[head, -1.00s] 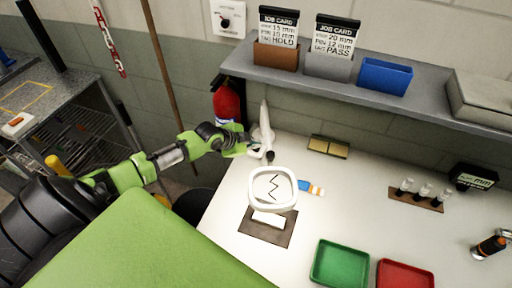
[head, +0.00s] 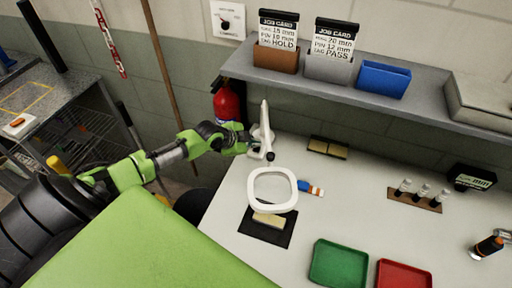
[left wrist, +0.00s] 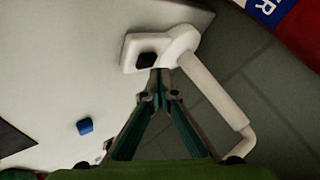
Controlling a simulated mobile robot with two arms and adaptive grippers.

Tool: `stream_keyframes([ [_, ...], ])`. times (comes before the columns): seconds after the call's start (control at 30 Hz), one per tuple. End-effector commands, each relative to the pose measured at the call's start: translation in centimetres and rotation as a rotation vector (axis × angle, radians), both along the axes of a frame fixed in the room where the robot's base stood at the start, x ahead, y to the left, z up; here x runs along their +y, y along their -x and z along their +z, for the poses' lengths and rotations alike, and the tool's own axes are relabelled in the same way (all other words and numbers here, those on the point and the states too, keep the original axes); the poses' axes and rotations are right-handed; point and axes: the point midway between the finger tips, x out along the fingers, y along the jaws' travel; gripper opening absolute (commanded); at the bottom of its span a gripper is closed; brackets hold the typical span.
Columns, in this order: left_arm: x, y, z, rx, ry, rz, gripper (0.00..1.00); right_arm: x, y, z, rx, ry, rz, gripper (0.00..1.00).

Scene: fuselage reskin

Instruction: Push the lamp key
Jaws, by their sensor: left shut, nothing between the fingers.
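The white lamp stands at the table's left rear, with its ring-shaped head (head: 272,207) over a dark mat and its arm rising at the back (head: 264,115). In the left wrist view its white base (left wrist: 130,52) carries a black key (left wrist: 147,60). My left gripper (head: 268,156) is shut and empty at the lamp base. In the left wrist view its fingertips (left wrist: 160,72) are right beside the key and partly overlap it; I cannot tell whether they touch it. The lens looks plain. My right gripper is out of view.
A tan block (head: 269,220) lies on the dark mat (head: 262,235). A blue-and-orange item (head: 310,188) lies right of the ring. A green tray (head: 338,263) and a red tray (head: 404,275) are at the front. A shelf (head: 430,98) overhangs the rear. The table's middle is clear.

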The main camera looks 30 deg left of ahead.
Motion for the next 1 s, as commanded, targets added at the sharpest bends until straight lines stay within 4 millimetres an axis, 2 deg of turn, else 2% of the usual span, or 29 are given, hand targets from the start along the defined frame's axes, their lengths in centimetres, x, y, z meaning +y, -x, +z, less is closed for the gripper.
stream_keyframes([
  [0.17,0.0,0.0,0.7,0.000,-0.001,-0.001,0.00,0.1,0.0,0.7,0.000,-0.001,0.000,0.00],
  [0.7,0.0,0.0,6.0,-0.001,0.000,-0.001,0.00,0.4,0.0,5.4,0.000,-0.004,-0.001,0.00],
  [1.0,0.0,0.0,6.0,-0.001,0.001,-0.001,0.00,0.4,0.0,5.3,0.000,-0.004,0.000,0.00],
])
